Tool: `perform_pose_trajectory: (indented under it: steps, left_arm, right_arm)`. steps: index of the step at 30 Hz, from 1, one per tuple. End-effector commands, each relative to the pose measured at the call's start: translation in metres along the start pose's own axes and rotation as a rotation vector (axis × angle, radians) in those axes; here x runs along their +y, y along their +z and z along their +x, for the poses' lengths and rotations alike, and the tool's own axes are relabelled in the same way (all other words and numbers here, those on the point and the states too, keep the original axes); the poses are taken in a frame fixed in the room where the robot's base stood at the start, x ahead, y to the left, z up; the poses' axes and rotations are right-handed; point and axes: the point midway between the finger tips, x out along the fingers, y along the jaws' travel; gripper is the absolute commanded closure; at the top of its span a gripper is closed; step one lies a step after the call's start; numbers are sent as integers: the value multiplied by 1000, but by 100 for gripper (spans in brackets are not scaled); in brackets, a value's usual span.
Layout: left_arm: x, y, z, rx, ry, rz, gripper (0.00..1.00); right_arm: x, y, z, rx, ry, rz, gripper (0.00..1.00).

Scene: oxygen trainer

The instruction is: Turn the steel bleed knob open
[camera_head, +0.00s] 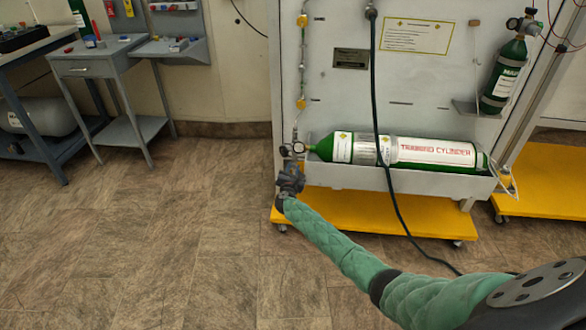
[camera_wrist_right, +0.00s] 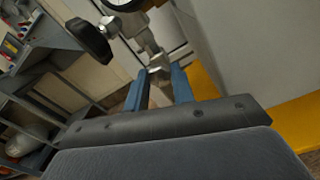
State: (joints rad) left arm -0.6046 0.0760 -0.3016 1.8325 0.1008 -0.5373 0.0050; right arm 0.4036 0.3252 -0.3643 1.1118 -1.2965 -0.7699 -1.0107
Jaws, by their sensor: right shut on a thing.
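The green training cylinder (camera_head: 410,152) lies on its side on the white panel's ledge, with its regulator (camera_head: 297,149) at its left end. My right gripper (camera_head: 291,178) is just below the regulator, and its fingers are hard to make out there. In the right wrist view, the two blue fingers of my right gripper (camera_wrist_right: 160,82) are shut on the steel bleed knob (camera_wrist_right: 157,66) at the end of a steel fitting. The knob is partly hidden by the fingertips. The knob's turn angle cannot be told. My left gripper is not in view.
A black handwheel (camera_wrist_right: 89,40) and a gauge (camera_wrist_right: 121,3) sit close to my right fingers. A black hose (camera_head: 378,110) hangs in front of the cylinder. The panel stands on a yellow wheeled base (camera_head: 345,208). A grey side table (camera_head: 95,55) stands at left; floor between is clear.

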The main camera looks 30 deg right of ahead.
Motion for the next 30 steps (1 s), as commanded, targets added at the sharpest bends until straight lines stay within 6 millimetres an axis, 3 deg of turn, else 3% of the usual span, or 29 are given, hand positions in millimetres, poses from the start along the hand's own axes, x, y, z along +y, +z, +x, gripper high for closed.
perform_pose_trajectory:
  steps: [10, 21, 30]
  left_arm:
    - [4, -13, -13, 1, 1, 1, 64]
    - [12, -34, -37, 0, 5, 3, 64]
    - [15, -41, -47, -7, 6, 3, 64]
  right_arm:
    - [1, 1, -1, 3, 1, -132, 98]
    - [0, 1, -1, 3, 2, -426, 98]
    - [-1, -1, -2, 2, 1, -573, 98]
